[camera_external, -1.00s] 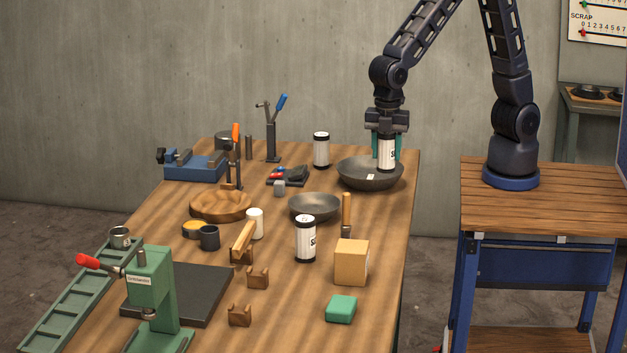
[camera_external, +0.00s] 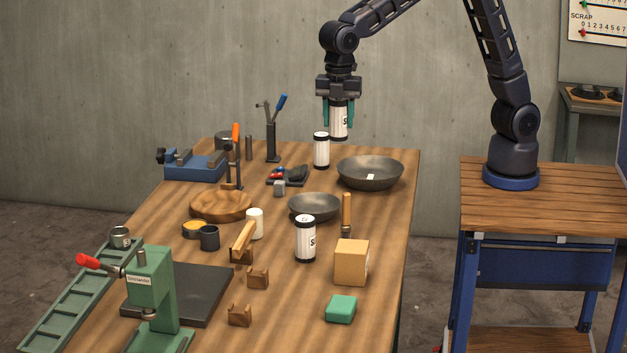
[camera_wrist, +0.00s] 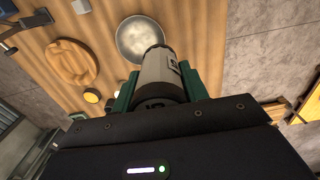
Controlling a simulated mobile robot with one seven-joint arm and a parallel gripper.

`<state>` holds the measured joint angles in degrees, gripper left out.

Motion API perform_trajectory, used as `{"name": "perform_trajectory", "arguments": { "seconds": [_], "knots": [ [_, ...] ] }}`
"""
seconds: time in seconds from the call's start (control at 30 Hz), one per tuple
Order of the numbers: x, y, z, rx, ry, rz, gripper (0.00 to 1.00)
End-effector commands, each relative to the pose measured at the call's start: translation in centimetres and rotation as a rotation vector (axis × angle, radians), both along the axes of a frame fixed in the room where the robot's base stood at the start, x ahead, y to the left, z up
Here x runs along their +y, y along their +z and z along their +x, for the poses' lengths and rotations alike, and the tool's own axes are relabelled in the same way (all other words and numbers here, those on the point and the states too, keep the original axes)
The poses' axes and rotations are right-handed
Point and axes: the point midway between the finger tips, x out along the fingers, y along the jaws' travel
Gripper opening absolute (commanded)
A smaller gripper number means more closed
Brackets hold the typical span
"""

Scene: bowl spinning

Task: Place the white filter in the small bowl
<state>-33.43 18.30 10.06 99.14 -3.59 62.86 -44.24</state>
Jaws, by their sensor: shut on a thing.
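My gripper (camera_external: 339,125) is shut on a white filter (camera_external: 340,119), a white can with dark ends and lettering. It holds the filter upright in the air above the far part of the table; the filter also shows between the fingers in the wrist view (camera_wrist: 162,75). The small bowl (camera_external: 315,206), grey and shallow, stands mid-table, nearer the camera than my gripper, and looks empty. The larger dark bowl (camera_external: 370,175) stands behind it to the right, with a small pale patch inside. In the wrist view a bowl (camera_wrist: 138,35) is partly hidden by the filter; I cannot tell which.
Two similar filters stand on the table: one at the back (camera_external: 321,150), one in front of the small bowl (camera_external: 305,239). A wooden dish (camera_external: 221,206), a wooden-handled tool (camera_external: 346,211), a white cylinder (camera_external: 255,223) and a tan box (camera_external: 351,262) surround the small bowl.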

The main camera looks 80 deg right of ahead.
Motion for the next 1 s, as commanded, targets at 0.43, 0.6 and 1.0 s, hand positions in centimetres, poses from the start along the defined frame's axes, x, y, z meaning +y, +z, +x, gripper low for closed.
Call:
{"name": "perform_trajectory", "arguments": {
  "seconds": [0.43,0.6,1.0],
  "knots": [
    [1.4,-0.7,6.0,0.002,0.021,0.0,0.2],
    [1.3,-4.0,6.0,0.004,0.021,-0.002,0.2],
    [1.3,-12.5,6.0,0.003,0.021,-0.001,0.2]
  ]
}}
